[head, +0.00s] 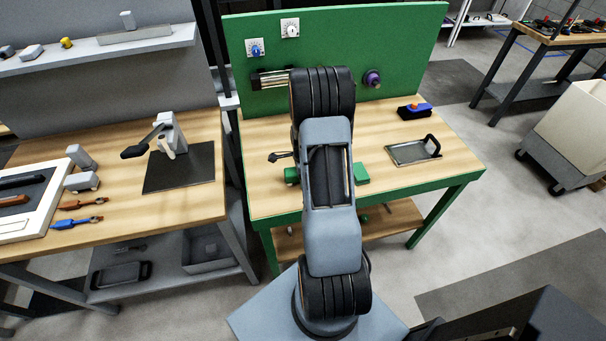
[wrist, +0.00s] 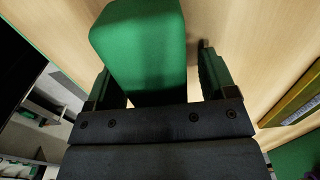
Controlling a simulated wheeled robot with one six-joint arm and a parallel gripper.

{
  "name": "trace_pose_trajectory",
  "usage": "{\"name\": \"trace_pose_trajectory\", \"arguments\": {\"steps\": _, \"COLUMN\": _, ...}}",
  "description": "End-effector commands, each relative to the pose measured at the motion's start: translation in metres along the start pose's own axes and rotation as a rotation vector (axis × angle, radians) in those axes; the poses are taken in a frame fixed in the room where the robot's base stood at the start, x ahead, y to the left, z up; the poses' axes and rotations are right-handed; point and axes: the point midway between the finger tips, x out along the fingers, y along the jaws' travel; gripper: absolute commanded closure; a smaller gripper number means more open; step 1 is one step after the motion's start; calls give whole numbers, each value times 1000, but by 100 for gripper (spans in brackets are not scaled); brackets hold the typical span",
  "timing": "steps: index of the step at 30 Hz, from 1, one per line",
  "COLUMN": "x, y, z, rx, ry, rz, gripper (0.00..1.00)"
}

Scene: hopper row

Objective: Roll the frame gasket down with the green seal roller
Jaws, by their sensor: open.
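In the wrist view, a smooth, rounded green piece (wrist: 140,45) lies between the two open fingers of my gripper (wrist: 158,78). The finger on the right stands clear of it; contact at the left finger is unclear. In the head view, green parts show on both sides of my arm on the green bench: a rounded piece (head: 292,175) on the left and a block (head: 361,173) on the right. I cannot tell which of these is the seal roller. My arm hides the gripper there. I cannot make out the frame gasket for certain.
On the green bench (head: 460,165), a metal plate with a black handle (head: 412,152) and a blue-and-black item (head: 414,111) lie to the right. A small dark tool (head: 280,156) lies left of my arm. A green panel (head: 400,50) stands behind. The bench's right front is clear.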

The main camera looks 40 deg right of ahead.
Motion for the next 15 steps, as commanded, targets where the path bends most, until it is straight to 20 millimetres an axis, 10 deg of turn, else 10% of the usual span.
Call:
{"name": "trace_pose_trajectory", "arguments": {"steps": 9, "x": 1, "y": 0, "z": 0, "rx": 0, "ry": 0, "rz": 0, "gripper": 23}}
{"name": "trace_pose_trajectory", "arguments": {"steps": 15, "x": 1, "y": 0, "z": 0, "rx": 0, "ry": 0, "rz": 0, "gripper": 42}}
